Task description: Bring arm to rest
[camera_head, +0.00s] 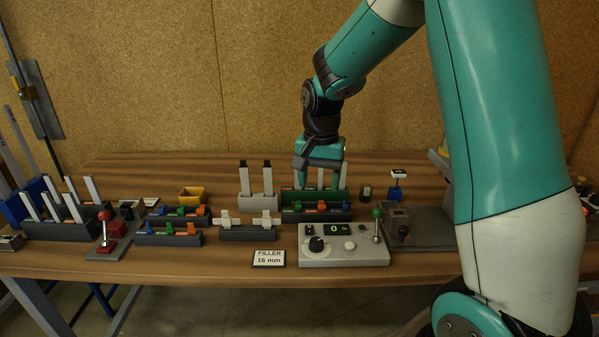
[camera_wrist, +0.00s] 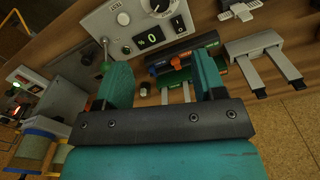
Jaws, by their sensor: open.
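My gripper (camera_head: 320,178) hangs at the end of my teal arm over the back middle of the wooden bench, above or beside a green rack with white strips; the head view does not show whether it touches the rack. In the wrist view my gripper (camera_wrist: 160,85) has its two teal fingers spread wide, with no object held between them. The green rack (camera_wrist: 175,76) and white strips show beyond the fingers. My arm is bent, with its upper links crossing the right side of the head view.
A grey control box (camera_head: 345,245) showing 0 stands at the front, beside a "FILLER 16 mm" card (camera_head: 269,258). A grey block with two strips (camera_head: 258,205) stands left of my gripper. A cork wall is behind.

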